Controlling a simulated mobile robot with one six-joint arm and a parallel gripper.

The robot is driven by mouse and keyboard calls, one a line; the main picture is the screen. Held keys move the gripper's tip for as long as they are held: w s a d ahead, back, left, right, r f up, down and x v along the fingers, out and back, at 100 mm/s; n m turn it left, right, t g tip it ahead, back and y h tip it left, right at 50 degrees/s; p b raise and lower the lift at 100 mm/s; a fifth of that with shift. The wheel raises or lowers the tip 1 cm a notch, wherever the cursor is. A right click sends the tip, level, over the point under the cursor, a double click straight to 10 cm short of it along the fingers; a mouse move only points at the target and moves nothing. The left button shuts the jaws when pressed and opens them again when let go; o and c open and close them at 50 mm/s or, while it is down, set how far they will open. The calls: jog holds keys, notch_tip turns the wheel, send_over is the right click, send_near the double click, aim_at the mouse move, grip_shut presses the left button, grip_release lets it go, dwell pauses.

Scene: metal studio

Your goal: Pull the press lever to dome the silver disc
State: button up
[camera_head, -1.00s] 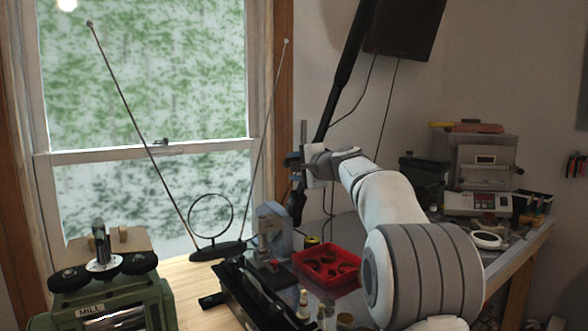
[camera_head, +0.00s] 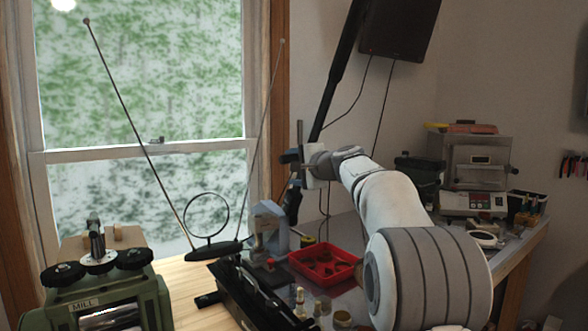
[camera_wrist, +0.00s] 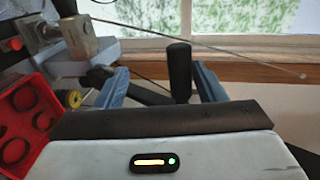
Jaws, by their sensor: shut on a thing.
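The press (camera_head: 270,228) is a pale grey-blue block on the bench, left of the red tray. It also shows in the wrist view (camera_wrist: 82,38) at upper left. My gripper (camera_head: 292,157) is above and slightly right of the press. In the wrist view, the blue fingers of my gripper (camera_wrist: 160,84) stand on either side of a black cylindrical handle, the press lever (camera_wrist: 180,68). My gripper is shut on this lever. In the head view a dark part hangs below the gripper, too small to identify surely. I cannot make out the silver disc.
A red tray (camera_head: 324,275) with dark rings stands beside the press. A black wire antenna (camera_head: 213,251) stands left of it, before the window. A green mill (camera_head: 105,300) is at front left. Small bottles stand in front; a kiln (camera_head: 478,165) stands at the back right.

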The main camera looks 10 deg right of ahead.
jog(key=w+r+p, duration=0.1)
jog(key=w+p, duration=0.1)
jog(key=w+a+r+p, duration=0.1)
jog(key=w+r+p, duration=0.1)
jog(key=p, duration=0.1)
jog(key=shift+w, duration=0.1)
grip_shut()
jog(key=r+p+x, duration=0.1)
jog(key=p+x, duration=0.9)
jog(key=shift+w+d+r, duration=0.2)
jog(key=shift+w+r, duration=0.5)
jog(key=shift+r, duration=0.1)
jog(key=shift+c, duration=0.6)
grip_release()
jog(key=shift+w+f, duration=0.15)
jog(key=shift+w, duration=0.05)
jog(key=shift+o, duration=0.7)
jog(key=shift+w+f, duration=0.15)
jog(key=shift+w, duration=0.1)
jog(key=shift+o, duration=1.1)
jog(key=shift+a+p, duration=0.1)
jog(key=shift+p, duration=0.2)
